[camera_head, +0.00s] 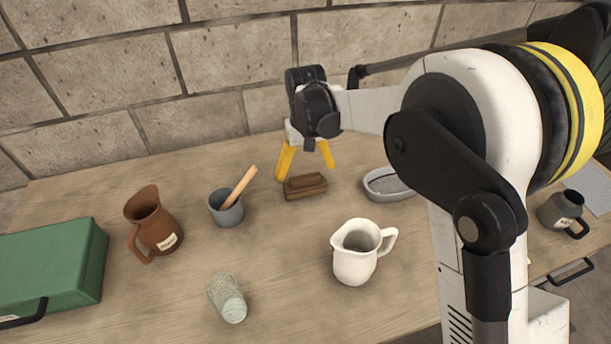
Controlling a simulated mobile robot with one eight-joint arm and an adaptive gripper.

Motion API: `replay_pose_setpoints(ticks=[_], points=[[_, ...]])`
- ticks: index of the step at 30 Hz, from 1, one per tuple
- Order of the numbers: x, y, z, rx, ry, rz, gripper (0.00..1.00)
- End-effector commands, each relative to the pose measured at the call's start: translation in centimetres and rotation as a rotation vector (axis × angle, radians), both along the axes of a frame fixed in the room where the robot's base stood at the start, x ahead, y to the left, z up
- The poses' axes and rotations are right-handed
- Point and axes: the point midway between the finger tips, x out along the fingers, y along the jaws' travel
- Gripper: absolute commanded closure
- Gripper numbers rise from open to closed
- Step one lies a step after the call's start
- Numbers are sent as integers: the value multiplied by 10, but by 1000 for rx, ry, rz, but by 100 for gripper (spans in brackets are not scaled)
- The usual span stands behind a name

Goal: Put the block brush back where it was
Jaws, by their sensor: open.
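The block brush (305,187) is a small brown block with a raised grip on top. It rests on the wooden table (285,250) towards the back, near the stone wall. My gripper (306,172) points down above the brush with its two yellow fingers spread apart. One finger shows at the left of the brush and the other behind its right side. The gripper is open and holds nothing. I cannot tell whether the fingertips touch the brush.
A grey cup (226,213) with a wooden stick and a brown jug (154,226) stand left. A grey oval dish (386,186) lies right. A green case (60,265) is far left; a dark mug (560,211) far right.

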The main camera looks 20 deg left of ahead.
Motion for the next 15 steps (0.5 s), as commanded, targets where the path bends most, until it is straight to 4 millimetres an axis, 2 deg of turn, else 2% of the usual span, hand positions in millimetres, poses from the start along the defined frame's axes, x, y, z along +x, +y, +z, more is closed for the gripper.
replay_pose_setpoints(ticks=[1, 6, 10, 15], points=[[0, 0, 16, 0, 0, 0, 0], [0, 0, 52, 0, 0, 0, 0], [0, 0, 71, 0, 0, 0, 0], [0, 0, 80, 0, 0, 0, 0]])
